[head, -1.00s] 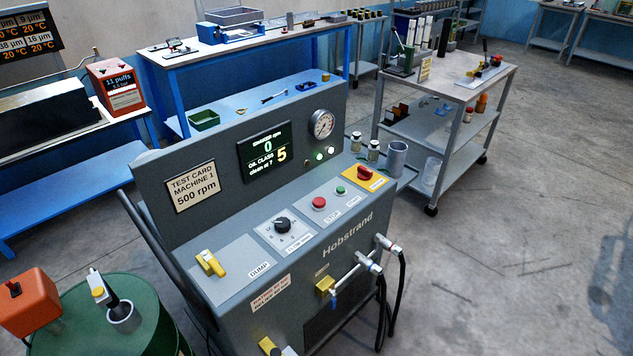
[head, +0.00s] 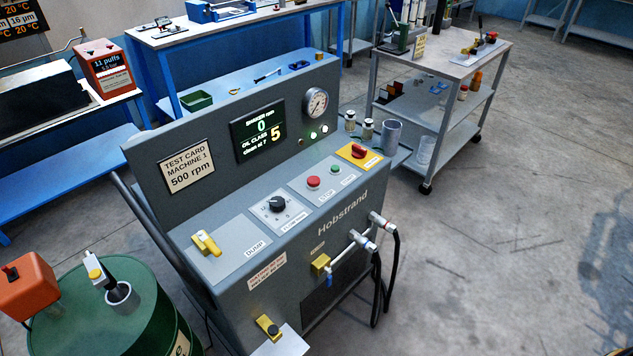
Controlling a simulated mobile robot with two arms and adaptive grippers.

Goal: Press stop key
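The stop key is a round red button (head: 313,182) on the sloped top of the grey machine (head: 345,212), with a STOP label beside it. A green button (head: 334,169) sits just to its right, also with a label. The machine's display (head: 258,134) shows 0 on the rpm line and oil class 5. Neither of my grippers is identifiable in the head view, and nothing covers the red button.
A black knob (head: 276,203), a yellow dump lever (head: 206,243) and a red rotary switch (head: 358,151) share the panel. A green drum (head: 150,290) stands at the left front, a wheeled cart (head: 455,75) behind right. The floor at right is clear.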

